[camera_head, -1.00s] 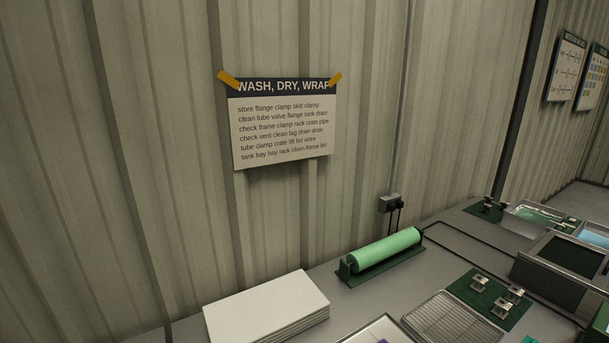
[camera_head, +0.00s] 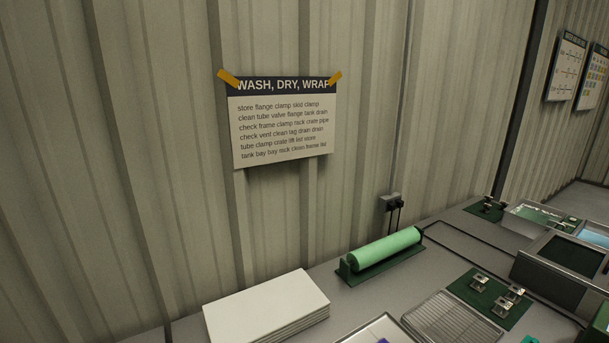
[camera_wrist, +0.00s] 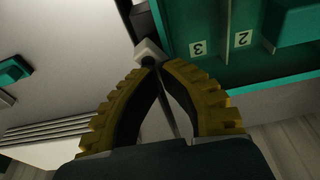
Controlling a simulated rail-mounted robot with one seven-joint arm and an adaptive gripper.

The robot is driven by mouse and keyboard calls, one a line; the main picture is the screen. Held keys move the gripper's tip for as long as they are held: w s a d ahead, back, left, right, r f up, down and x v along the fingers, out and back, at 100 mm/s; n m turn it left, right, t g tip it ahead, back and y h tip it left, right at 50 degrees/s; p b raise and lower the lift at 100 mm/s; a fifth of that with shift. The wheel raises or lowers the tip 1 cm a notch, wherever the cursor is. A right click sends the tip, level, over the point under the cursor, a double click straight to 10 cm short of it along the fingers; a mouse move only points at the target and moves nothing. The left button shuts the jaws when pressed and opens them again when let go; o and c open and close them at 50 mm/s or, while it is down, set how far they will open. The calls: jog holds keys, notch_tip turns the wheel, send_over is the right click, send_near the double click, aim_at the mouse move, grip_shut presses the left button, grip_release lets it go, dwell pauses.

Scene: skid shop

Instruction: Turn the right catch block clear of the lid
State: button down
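In the wrist view, my gripper (camera_wrist: 159,66) has its two yellow ridged fingers drawn together at the tips, with a narrow gap lower down between them. A small white block (camera_wrist: 151,48) with a dark round end sits just beyond the tips, beside the edge of a green case (camera_wrist: 238,73). It may be the right catch block, but I cannot be sure. Whether the tips touch it is unclear. I cannot make out a lid for certain. My gripper is not visible in the head view.
The green case has compartments marked 2 and 3. A teal piece (camera_wrist: 12,72) lies at the left. In the head view, the bench holds a green roller (camera_head: 385,249), a white stack (camera_head: 267,306), a ribbed tray (camera_head: 444,318) and a grey box (camera_head: 573,257).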

jog(key=shift+s+a+p, duration=0.8)
jog(key=shift+s+a, duration=0.3)
jog(key=shift+s, duration=0.05)
